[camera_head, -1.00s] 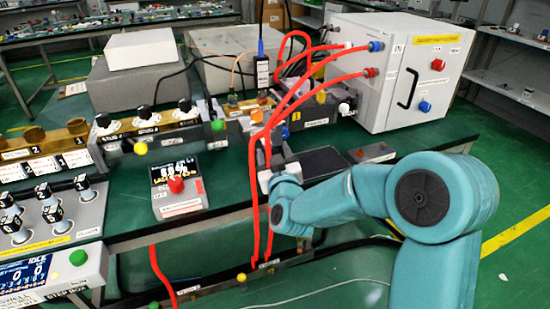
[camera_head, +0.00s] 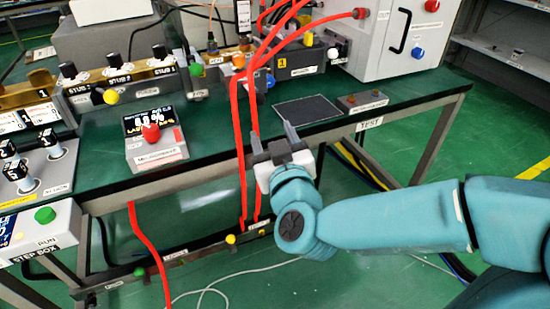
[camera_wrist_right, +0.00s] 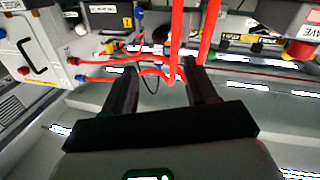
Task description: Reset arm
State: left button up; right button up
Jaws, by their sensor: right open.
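My right gripper (camera_head: 272,136) is in front of the green bench's front edge in the head view, with its two fingers apart and pointing at the bench. It also shows in the right wrist view (camera_wrist_right: 160,84), open, with nothing clearly held between the fingers. Red hoses (camera_head: 240,140) hang down over the bench edge just left of and close to the gripper; in the wrist view they pass beyond the fingertips. Whether they touch the gripper I cannot tell. My left gripper does not show.
A control box with a red knob (camera_head: 151,133) stands at the bench's left front. A dark flat pad (camera_head: 307,110) and a small grey box (camera_head: 362,101) lie to the right. The white cabinet (camera_head: 390,45) stands behind. The green floor at lower right is clear.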

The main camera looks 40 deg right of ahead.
jog(key=shift+s+a, duration=0.3)
jog(key=shift+s, duration=0.35)
